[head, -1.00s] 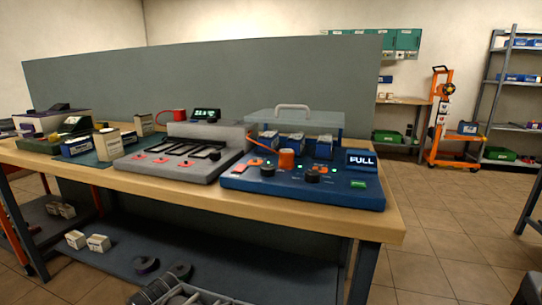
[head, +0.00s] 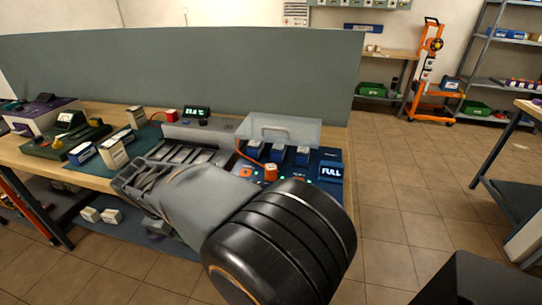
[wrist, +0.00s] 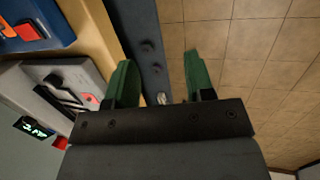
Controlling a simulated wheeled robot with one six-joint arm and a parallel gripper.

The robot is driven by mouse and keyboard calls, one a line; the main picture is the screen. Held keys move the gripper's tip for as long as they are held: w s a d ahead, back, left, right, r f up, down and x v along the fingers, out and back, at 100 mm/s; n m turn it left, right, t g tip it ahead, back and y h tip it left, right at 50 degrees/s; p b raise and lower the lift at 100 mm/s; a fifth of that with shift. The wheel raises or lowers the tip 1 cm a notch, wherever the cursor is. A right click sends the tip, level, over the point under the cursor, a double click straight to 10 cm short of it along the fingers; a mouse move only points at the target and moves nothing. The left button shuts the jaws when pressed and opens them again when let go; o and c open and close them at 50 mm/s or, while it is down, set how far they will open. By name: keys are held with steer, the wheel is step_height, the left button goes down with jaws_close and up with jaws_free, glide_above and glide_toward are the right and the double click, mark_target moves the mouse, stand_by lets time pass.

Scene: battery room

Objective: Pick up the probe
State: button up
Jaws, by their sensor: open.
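I cannot tell for certain which thing is the probe. An orange cylinder (head: 270,173) with an orange cable (head: 247,159) stands on the blue station (head: 331,187); it may be the probe. A red piece (head: 170,115) sits beside the small lit display (head: 196,111) behind the grey station (head: 202,133). My gripper (wrist: 161,80) is open in the wrist view, its green fingers apart with nothing held. It points down past the table edge, right of the grey station (wrist: 30,85).
A clear lid (head: 280,127) stands raised over the blue battery units. White boxes (head: 114,153) and a green device (head: 68,135) lie on the left of the table. A grey partition (head: 180,75) stands behind. Open tiled floor (head: 410,180) lies to the right.

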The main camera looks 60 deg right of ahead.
steer(key=w+d+r+n+g+h, duration=0.2)
steer(key=w+d+n+g+h, duration=0.15)
steer(key=d, duration=0.65)
steer(key=n+g+h, duration=0.1)
steer(key=g+h, duration=0.1)
steer(key=g, duration=0.4)
glide_toward(271, 172)
steer(key=d+f, duration=0.1)
steer(key=d+b, duration=0.1)
steer(key=d, duration=0.1)
steer(key=shift+f+g, duration=0.25)
steer(key=shift+f, duration=0.15)
steer(key=shift+b+x, duration=0.35)
steer(key=shift+x, duration=2.75)
steer(key=shift+a+f, duration=0.1)
steer(key=shift+c, duration=0.4)
steer(key=c, duration=0.6)
